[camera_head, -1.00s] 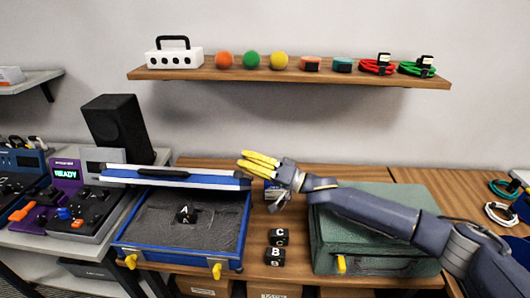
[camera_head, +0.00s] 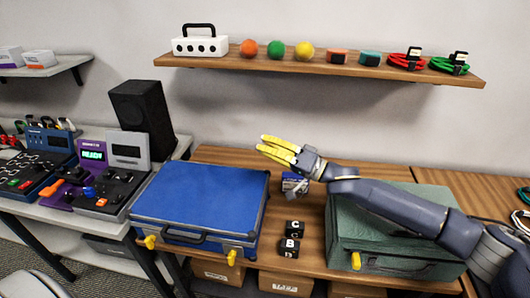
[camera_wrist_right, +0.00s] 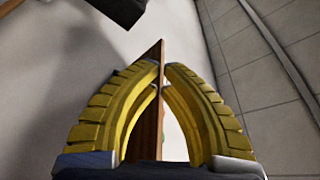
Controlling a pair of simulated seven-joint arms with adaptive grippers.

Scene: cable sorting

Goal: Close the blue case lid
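The blue case (camera_head: 200,205) stands on the wooden table at the left of the head view. Its lid (camera_head: 212,192) lies down over the base, and the inside is hidden. Two yellow latches hang open-looking at its front, one at the left (camera_head: 150,242) and one at the right (camera_head: 231,257). My right gripper (camera_head: 276,149) is above the table, behind and right of the case, apart from the lid. My left gripper is not in view.
A green case (camera_head: 390,225) stands at the right under my right arm. A wall shelf (camera_head: 320,65) holds balls and cables above. A black speaker (camera_head: 143,118) stands behind left.

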